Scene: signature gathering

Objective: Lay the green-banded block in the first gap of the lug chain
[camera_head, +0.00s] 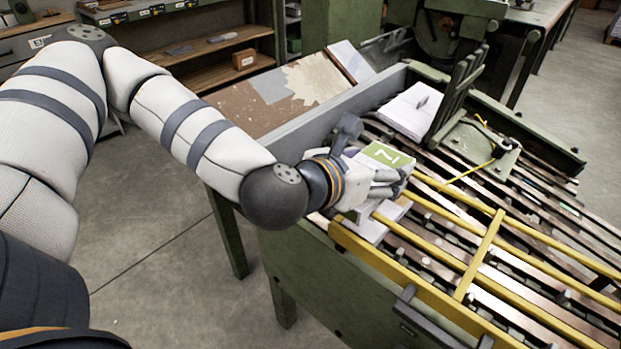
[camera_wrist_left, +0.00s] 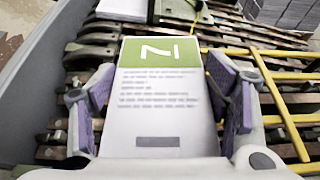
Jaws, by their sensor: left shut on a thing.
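The green-banded block (camera_head: 384,153) is a white paper block with a green band bearing a white letter. My left gripper (camera_head: 392,181) is shut on it at the near left end of the lug chain. In the left wrist view the block (camera_wrist_left: 158,98) lies face up between the two purple-padded fingers, its green band at the far end. The lug chain (camera_head: 500,215) is a bed of brown slats with dark lugs. The block appears above the chain; its underside is hidden, so I cannot tell whether it touches. My right gripper is not in view.
A white stack (camera_head: 406,112) lies farther back on the machine, beside an upright green rack (camera_head: 462,88). Another white piece (camera_head: 367,228) shows below my gripper. Yellow rails (camera_head: 480,255) run along and across the chain. A grey side wall (camera_head: 290,115) borders it at the left.

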